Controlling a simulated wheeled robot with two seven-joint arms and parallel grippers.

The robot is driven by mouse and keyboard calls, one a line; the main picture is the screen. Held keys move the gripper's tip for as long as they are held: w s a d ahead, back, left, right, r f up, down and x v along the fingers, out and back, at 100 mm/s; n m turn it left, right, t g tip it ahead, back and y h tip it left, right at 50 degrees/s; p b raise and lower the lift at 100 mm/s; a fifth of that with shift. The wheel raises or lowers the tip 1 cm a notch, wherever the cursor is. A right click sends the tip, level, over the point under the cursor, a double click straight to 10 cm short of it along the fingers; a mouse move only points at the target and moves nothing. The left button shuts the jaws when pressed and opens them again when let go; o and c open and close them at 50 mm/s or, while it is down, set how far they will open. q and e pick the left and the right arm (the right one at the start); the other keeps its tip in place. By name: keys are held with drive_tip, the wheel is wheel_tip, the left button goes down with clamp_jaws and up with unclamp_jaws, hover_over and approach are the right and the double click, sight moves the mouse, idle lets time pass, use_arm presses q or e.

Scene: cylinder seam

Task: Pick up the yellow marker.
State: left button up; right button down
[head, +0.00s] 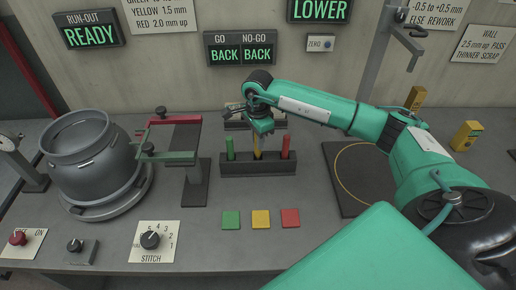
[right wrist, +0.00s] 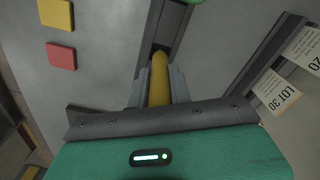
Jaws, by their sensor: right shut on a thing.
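The yellow marker (head: 257,147) stands upright in the dark marker rack (head: 259,168), between a green marker (head: 230,148) and a red marker (head: 286,146). My right gripper (head: 260,124) reaches down over the yellow marker's top. In the right wrist view the yellow marker (right wrist: 158,85) lies between the two grey fingers of my right gripper (right wrist: 160,84), which is shut on it. The marker's lower end is at the rack slot (right wrist: 160,48). My left gripper is in neither view.
A grey pot (head: 85,160) stands on a round base at left, beside a clamp stand (head: 196,185). Green (head: 231,220), yellow (head: 261,219) and red (head: 290,218) squares lie before the rack. A dark mat (head: 345,160) lies right of it, under my right arm.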

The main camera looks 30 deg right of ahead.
wheel_tip(320, 180, up, 9)
drive_tip(key=shift+r+b, duration=0.1)
drive_tip(key=shift+b, duration=0.8)
wheel_tip(320, 180, up, 5)
drive_tip(key=shift+f+b, duration=0.2)
drive_tip(key=shift+b, duration=0.15)
drive_tip(key=shift+r, duration=0.65)
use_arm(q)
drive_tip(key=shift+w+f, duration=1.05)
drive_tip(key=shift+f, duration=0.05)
use_arm(e)
drive_tip(key=shift+r, duration=0.1)
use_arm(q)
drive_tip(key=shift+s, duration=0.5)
